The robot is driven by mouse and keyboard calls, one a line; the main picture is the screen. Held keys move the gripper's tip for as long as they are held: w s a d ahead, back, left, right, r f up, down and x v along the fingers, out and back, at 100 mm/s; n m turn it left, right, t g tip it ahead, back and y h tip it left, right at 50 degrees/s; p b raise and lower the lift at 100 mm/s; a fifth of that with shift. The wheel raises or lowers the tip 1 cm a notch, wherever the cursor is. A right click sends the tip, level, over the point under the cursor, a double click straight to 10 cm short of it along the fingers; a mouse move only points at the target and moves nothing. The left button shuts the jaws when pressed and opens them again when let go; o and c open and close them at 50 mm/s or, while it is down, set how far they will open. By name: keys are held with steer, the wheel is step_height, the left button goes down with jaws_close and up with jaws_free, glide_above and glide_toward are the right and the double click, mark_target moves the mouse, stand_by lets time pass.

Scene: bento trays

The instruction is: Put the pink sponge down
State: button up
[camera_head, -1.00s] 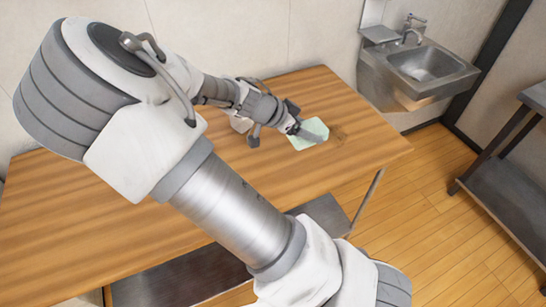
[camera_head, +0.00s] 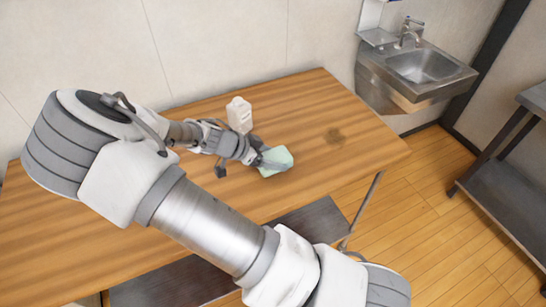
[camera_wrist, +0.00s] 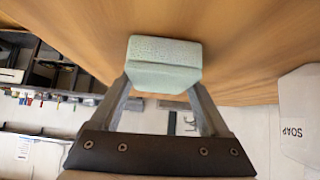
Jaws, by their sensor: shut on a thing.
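The sponge (camera_head: 281,154) is a pale green block, not pink. I cannot tell whether the sponge touches the tabletop.
A white bottle (camera_head: 239,115) stands on the table behind my gripper; the wrist view shows it with a SOAP label (camera_wrist: 299,115). A metal sink (camera_head: 425,68) is on the wall at the back right. The table's right part is clear.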

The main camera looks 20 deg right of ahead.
steer(key=shift+f, duration=0.15)
steer(key=o, duration=1.3)
steer(key=shift+c, duration=0.2)
